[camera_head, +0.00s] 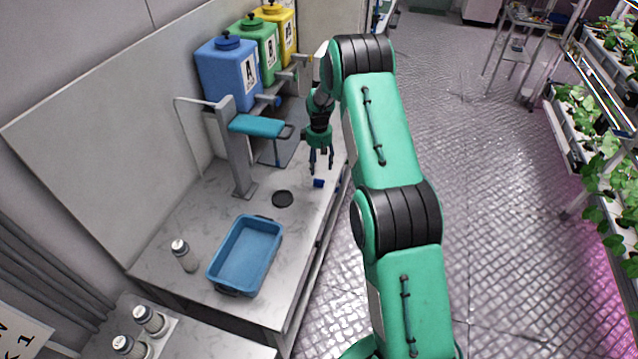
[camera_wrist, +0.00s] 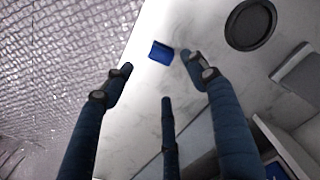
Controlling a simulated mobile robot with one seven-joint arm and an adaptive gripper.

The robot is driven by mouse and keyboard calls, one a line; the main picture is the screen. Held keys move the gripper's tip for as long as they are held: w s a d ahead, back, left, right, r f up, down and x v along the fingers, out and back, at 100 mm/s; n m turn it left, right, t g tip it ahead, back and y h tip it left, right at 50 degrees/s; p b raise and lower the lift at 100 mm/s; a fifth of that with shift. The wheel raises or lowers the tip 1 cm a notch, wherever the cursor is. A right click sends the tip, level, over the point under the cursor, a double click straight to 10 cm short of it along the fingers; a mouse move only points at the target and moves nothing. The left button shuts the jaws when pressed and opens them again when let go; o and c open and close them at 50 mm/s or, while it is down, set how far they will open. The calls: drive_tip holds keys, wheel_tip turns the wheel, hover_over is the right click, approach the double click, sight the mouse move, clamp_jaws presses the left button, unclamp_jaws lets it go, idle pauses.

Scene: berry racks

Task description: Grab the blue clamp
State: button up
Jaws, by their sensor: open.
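The blue clamp (camera_head: 318,183) is a small dark blue block on the white marbled worktop, near its right edge, in the head view. In the wrist view the blue clamp (camera_wrist: 161,53) lies on the worktop beyond the fingertips. My gripper (camera_head: 321,166) hangs over the worktop with its fingers pointing down, just above the clamp in the picture. In the wrist view my gripper (camera_wrist: 158,75) shows three dark fingers spread apart, with nothing between them. The exact height above the clamp is unclear.
A black round disc (camera_head: 282,199) lies left of the clamp; it also shows in the wrist view (camera_wrist: 250,24). A blue tray (camera_head: 211,272) and a white bottle (camera_head: 185,256) stand nearer. A grey stand (camera_head: 240,160) with a teal arm and coloured canisters (camera_head: 228,72) stand behind.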

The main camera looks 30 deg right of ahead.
sight(319, 180)
drive_tip(key=shift+f, duration=2)
drive_tip(key=shift+s+f+p, duration=0.15)
drive_tip(key=shift+f+p, duration=0.25)
drive_tip(key=shift+f, duration=2.2)
drive_tip(key=c, duration=0.8)
